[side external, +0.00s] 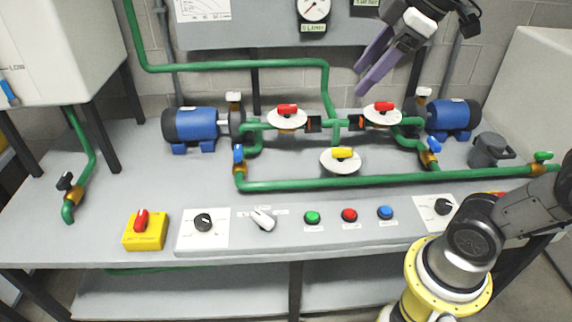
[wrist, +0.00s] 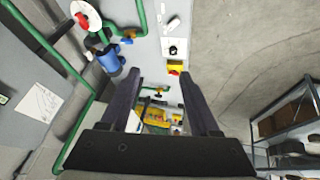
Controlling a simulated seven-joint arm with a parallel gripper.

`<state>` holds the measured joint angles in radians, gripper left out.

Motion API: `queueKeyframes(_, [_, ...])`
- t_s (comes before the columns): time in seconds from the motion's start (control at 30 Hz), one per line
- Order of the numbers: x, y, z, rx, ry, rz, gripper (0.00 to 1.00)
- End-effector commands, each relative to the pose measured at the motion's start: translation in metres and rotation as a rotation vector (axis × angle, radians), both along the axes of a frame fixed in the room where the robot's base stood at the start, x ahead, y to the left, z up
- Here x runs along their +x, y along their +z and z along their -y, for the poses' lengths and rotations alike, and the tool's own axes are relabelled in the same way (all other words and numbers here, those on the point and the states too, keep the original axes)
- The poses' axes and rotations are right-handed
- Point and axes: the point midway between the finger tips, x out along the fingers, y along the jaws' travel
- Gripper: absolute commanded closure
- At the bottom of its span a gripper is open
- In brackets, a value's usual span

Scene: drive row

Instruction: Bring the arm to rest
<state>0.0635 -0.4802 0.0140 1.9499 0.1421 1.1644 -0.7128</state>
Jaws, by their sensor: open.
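My gripper (side external: 372,68) is raised in the air at the upper right of the side external view, in front of the grey panel and above the pipework. Its two dark purple fingers point down and to the left, and nothing is between them. In the wrist view my gripper (wrist: 160,90) shows both fingers apart, with the bench far beyond them. It touches nothing in either view.
The grey bench (side external: 110,205) carries green pipes, two blue pumps (side external: 196,124), (side external: 452,114), several valves and a front row of switches and buttons. White tanks flank the bench. A shelf rack (wrist: 288,130) shows in the wrist view.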

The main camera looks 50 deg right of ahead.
Motion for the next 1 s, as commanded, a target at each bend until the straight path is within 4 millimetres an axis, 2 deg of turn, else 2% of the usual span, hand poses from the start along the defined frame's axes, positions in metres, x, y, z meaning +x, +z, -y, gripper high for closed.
queueKeyframes(0.03, [-0.020,-0.015,-0.002,0.012,-0.036,0.001,0.38])
queueKeyframes(0.2, [-0.068,-0.074,0.001,0.067,-0.214,-0.010,0.38])
queueKeyframes(0.3, [-0.085,-0.108,0.006,0.102,-0.334,-0.031,0.38])
queueKeyframes(0.4, [-0.091,-0.133,0.011,0.135,-0.451,-0.063,0.38])
queueKeyframes(0.6, [-0.086,-0.132,0.013,0.195,-0.565,-0.039,0.38])
queueKeyframes(1.0, [-0.086,-0.132,0.013,0.201,-0.575,-0.042,0.38])
